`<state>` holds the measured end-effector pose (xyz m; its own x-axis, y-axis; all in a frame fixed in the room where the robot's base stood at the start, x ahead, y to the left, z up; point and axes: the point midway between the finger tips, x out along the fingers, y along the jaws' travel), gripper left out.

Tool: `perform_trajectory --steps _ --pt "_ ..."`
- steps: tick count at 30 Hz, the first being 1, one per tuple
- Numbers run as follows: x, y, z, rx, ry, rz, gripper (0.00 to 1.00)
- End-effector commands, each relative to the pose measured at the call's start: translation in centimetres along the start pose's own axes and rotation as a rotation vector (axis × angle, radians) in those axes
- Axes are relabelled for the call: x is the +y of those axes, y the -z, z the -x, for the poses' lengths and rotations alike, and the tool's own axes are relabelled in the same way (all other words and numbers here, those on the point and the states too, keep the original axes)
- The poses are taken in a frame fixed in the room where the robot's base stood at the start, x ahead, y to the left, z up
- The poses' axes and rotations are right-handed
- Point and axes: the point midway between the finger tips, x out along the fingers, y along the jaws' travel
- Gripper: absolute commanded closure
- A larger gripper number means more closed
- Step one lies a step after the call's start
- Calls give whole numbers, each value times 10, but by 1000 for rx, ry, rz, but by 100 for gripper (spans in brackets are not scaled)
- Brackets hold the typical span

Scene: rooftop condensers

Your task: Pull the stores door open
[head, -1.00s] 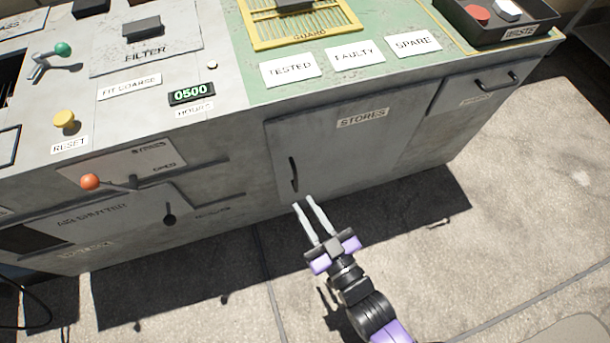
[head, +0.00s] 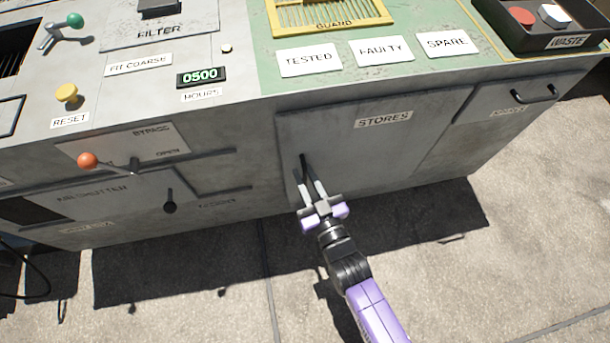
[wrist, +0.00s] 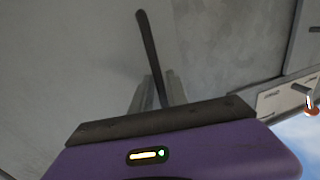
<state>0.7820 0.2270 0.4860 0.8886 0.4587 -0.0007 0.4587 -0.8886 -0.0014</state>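The stores door (head: 365,150) is a grey panel on the cabinet front, labelled STORES, and it looks shut. Its dark upright bar handle is near the door's left edge, and its upper end shows just past my fingertips in the head view. In the wrist view the handle (wrist: 149,45) runs down between the two pale fingers. My gripper (head: 309,178) is open, with its fingers on either side of the handle's lower part. I cannot tell whether either finger touches it.
Left of the door are an orange-knobbed bypass lever (head: 88,160) and a dark shutter knob (head: 170,207). A drawer with a bar handle (head: 535,94) is at the right. The concrete floor (head: 440,270) before the cabinet is clear.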

Motion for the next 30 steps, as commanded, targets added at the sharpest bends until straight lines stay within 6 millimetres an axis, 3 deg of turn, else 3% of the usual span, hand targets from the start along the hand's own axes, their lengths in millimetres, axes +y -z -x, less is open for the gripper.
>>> perform_trajectory --steps 7,11,30 --pt "0 0 -2 0 0 0 80" --pt "0 0 -1 0 0 0 100" --pt "0 1 -1 1 0 -1 100"
